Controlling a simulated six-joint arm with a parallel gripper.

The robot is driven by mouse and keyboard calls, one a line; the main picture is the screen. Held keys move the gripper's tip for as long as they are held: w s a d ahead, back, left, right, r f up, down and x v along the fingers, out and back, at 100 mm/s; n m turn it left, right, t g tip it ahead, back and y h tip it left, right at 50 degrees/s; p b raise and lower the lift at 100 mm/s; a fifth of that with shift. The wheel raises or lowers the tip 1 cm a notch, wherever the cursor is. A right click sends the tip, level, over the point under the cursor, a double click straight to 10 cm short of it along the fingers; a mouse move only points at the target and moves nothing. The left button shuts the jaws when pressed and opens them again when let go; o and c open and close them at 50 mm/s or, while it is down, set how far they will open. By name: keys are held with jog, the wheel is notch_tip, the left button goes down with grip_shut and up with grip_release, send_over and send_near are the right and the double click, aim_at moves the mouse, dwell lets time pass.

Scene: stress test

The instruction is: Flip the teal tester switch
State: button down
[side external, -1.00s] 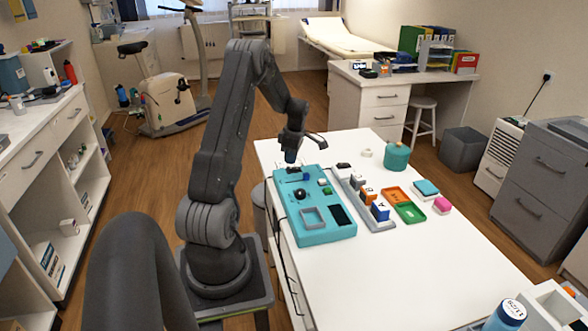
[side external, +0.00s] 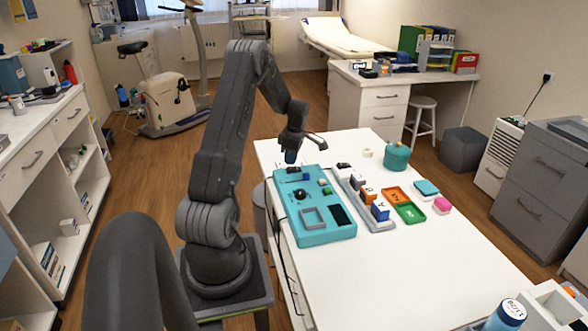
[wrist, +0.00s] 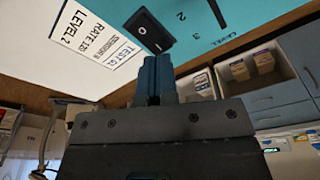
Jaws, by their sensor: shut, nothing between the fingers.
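The teal tester (side external: 318,239) lies on the white table, with a black knob, a grey square frame and a dark panel on its top. A black rocker switch (wrist: 150,30) with a white ring and a bar mark shows in the wrist view, by the teal surface (wrist: 205,22). Which side of the rocker is down, I cannot tell. My gripper (side external: 290,160) is at the tester's far end, pointing down. In the wrist view its blue fingers (wrist: 153,62) are together and empty, with their tips just below the switch in the picture. Whether they touch it is unclear.
A strip of coloured blocks (side external: 369,196) stands right of the tester, beside orange (side external: 396,195) and green (side external: 410,213) trays. A round teal container (side external: 397,156) stands farther back. A printed label (wrist: 98,42) shows beside the switch.

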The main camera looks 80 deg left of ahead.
aim_at(291, 168)
jog(key=shift+f, duration=1.05)
dwell(0.4)
jog(key=shift+r, duration=0.1)
jog(key=shift+r, duration=3.45)
